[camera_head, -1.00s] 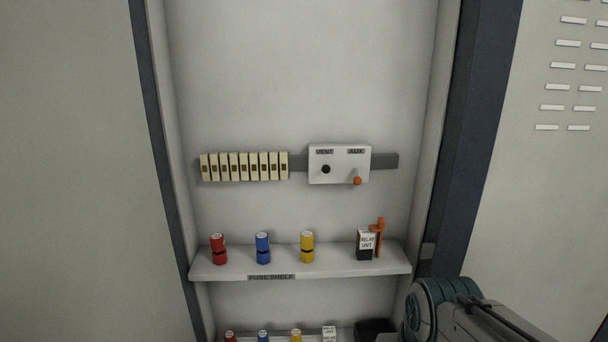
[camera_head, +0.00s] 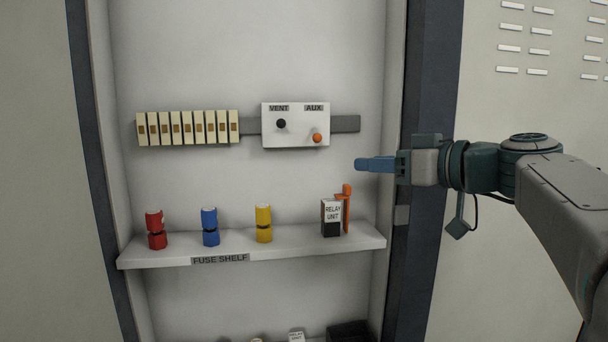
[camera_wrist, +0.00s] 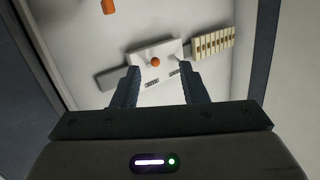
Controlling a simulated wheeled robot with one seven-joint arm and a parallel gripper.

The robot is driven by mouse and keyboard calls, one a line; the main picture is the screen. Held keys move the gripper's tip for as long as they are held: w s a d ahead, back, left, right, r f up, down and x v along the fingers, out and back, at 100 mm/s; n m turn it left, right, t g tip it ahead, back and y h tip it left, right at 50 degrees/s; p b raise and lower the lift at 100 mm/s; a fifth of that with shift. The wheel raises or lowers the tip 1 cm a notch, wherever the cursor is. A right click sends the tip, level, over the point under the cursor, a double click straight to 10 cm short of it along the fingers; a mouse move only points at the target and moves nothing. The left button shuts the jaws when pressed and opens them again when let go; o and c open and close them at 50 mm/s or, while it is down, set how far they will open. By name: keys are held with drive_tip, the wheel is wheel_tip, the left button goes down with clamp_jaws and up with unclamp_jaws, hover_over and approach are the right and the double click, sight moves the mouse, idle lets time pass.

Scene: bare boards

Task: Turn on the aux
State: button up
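A white switch box (camera_head: 295,139) is mounted on a grey rail on the cabinet's back wall. Its AUX switch (camera_head: 317,138) has an orange tip and sits under the AUX label, at the box's right. Its VENT switch (camera_head: 281,124) has a black tip, at the left. My gripper (camera_head: 360,164) is to the right of the box and a little lower, apart from it. In the wrist view my gripper (camera_wrist: 158,72) has its two fingers spread with nothing between them. The orange AUX tip (camera_wrist: 155,62) shows in the gap beyond the fingertips, and the box (camera_wrist: 148,50) appears turned around there.
A row of cream breakers (camera_head: 188,128) is left of the box. The fuse shelf (camera_head: 290,249) below carries red (camera_head: 156,229), blue (camera_head: 210,226) and yellow (camera_head: 263,222) fuses, a relay unit (camera_head: 331,217) and an orange piece (camera_head: 345,206). The cabinet's dark right frame (camera_head: 428,110) stands behind my arm.

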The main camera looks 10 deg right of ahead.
sight(321, 138)
drive_tip(key=shift+n+t+y, duration=0.3)
drive_tip(key=shift+n+t, duration=0.3)
drive_tip(key=shift+t, duration=0.1)
drive_tip(key=x, duration=0.4)
drive_tip(key=r+x, duration=0.1)
drive_tip(key=x, duration=0.3)
drive_tip(key=d+r+x, duration=0.1)
drive_tip(key=x, duration=0.3)
drive_tip(key=shift+w+a+r, duration=0.1)
drive_tip(key=shift+w+r, duration=0.1)
drive_tip(key=shift+w, duration=0.45)
drive_tip(key=shift+c, duration=0.2)
clamp_jaws()
